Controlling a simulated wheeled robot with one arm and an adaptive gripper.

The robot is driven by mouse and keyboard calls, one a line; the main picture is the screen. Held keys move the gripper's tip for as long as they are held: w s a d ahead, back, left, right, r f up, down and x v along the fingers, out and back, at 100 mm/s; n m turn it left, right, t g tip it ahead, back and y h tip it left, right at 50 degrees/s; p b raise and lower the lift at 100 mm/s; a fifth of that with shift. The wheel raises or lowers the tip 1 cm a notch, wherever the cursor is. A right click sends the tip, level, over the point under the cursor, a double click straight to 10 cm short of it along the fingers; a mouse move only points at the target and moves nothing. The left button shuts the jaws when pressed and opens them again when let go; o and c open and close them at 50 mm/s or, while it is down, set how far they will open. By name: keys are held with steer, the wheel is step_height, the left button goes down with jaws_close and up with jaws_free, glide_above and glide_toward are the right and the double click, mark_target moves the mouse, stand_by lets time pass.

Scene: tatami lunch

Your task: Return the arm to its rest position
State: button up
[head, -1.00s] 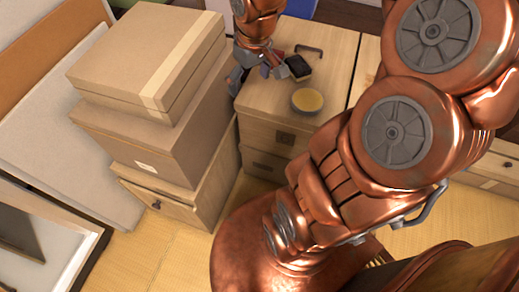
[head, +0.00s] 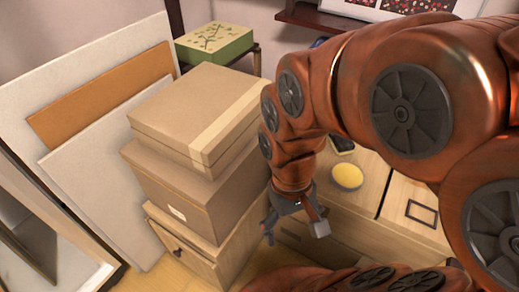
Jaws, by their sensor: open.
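My copper-coloured arm crosses the right half of the head view, bent over the low wooden cabinet. My gripper (head: 297,222) hangs from it, pointing down in front of the cabinet (head: 385,242), just right of the stacked boxes. Its fingers are apart and I see nothing between them. A round yellow-topped dish (head: 347,176) sits on the cabinet top, right of my gripper. A dark object (head: 341,144) lies behind the dish, partly hidden by my arm.
Flat panels (head: 95,100) lean at the left. A green box (head: 214,44) stands at the back, and a dark shelf (head: 318,20) is on the wall.

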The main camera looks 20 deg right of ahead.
stand_by(0.3)
step_height(320, 180, up, 24)
steer(key=s+p, duration=0.1)
steer(key=p, duration=2.1)
steer(key=shift+s+t+p, duration=0.25)
steer(key=shift+t+p, duration=0.05)
